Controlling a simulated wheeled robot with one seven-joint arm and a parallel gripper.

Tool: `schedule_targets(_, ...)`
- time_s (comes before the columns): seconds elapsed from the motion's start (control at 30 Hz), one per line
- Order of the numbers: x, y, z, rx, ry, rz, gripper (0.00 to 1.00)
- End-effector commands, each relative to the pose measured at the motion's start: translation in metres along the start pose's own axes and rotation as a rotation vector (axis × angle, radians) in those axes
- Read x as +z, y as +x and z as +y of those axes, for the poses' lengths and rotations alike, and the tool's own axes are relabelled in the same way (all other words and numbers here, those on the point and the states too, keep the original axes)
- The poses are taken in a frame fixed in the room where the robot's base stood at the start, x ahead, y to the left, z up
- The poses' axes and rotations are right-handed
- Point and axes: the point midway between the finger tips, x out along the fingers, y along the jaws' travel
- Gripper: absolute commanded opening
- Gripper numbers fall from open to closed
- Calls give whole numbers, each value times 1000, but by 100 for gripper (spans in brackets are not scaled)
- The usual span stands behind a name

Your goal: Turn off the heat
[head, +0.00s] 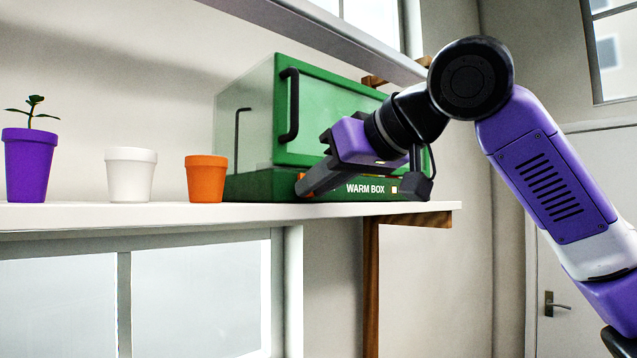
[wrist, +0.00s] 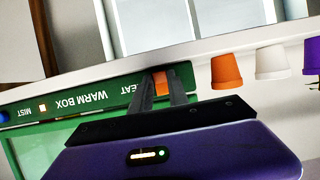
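The green warm box (head: 330,105) stands on the white shelf. Its front base strip reads WARM BOX and carries an orange heat switch (wrist: 160,82), with the word HEAT partly hidden by a finger in the wrist view. My gripper (head: 302,188) is at this strip. In the wrist view, my gripper's dark fingers (wrist: 161,85) lie on either side of the orange switch, close together, with no clear gap beside it. The switch's exact setting cannot be told. In the head view the fingers hide most of it.
An orange pot (head: 206,180), a white pot (head: 130,176) and a purple pot (head: 29,165) with a plant stand left of the box. A blue MIST control (wrist: 4,114) is at the strip's other end. An upper shelf (head: 330,38) runs above the box.

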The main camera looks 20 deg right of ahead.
Motion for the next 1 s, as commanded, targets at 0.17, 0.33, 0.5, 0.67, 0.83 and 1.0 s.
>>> schedule_targets(0.17, 0, 0, 0, 0, 0, 0, 0)
schedule_targets(0.33, 3, 1, -1, -2, 0, 13, 0)
schedule_targets(0.5, 10, 4, -1, -4, -1, 86, 0)
schedule_targets(0.67, 13, 6, -2, -6, 0, 176, 0)
schedule_targets(0.83, 16, 7, -2, -6, 1, 277, 0)
schedule_targets(1.0, 18, 9, -2, -6, 1, 379, 0)
